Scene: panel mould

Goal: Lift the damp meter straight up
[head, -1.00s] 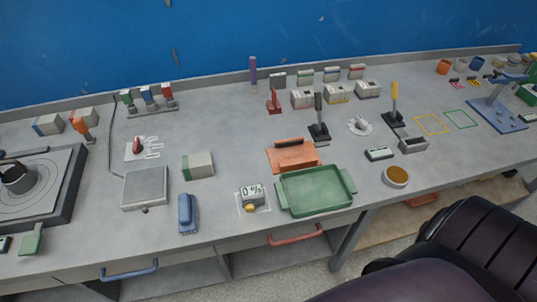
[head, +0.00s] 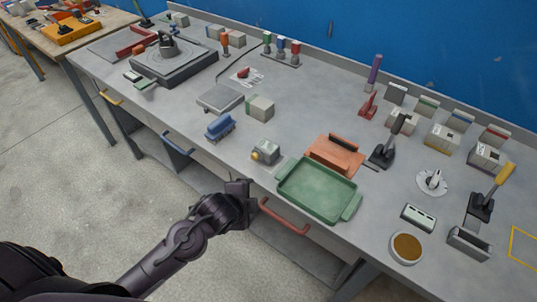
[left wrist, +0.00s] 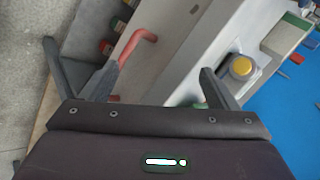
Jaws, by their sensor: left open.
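The damp meter (head: 266,151) is a small light grey block with a yellow round button. It rests on the grey bench near the front edge, left of the green tray (head: 318,190). It also shows at the right of the left wrist view, with its yellow button (left wrist: 240,66) clear and part of its body hidden behind my finger. My left gripper (head: 243,188) is in front of the bench edge, nearer the camera than the meter and apart from it. In the left wrist view the left gripper (left wrist: 157,82) has its fingers wide apart and empty. My right gripper is out of view.
A red drawer handle (head: 284,217) sticks out from the bench front beside my left gripper. A blue tool (head: 220,127) lies left of the meter, a grey-green block (head: 259,107) behind it. An orange tray (head: 335,153) stands to its right.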

